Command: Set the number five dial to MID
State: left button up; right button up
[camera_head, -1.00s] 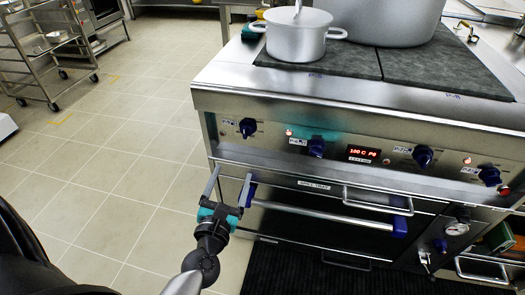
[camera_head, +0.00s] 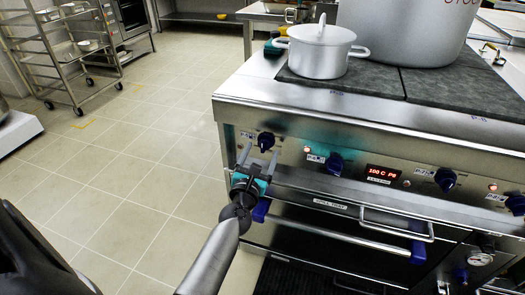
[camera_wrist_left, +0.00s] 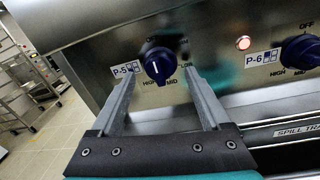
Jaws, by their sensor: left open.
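The number five dial (camera_wrist_left: 158,66) is a dark blue knob beside a P-5 label on the range's front panel. It shows in the head view (camera_head: 265,141) as the leftmost knob. In the head view the gripper (camera_head: 259,158) is just in front of the dial. I cannot tell whether the fingers touch it. My right gripper is not in view.
The P-6 dial (camera_wrist_left: 301,55) is to the right, with a lit red lamp (camera_wrist_left: 243,43) between. Below are the spill tray handle (camera_head: 395,224) and a long oven handle (camera_head: 340,233). A white pot (camera_head: 320,52) stands on the cooktop. The floor at left is open.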

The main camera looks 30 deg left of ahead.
pick_arm(q)
jog(key=shift+x, duration=1)
jog(key=shift+c, duration=0.2)
grip_shut()
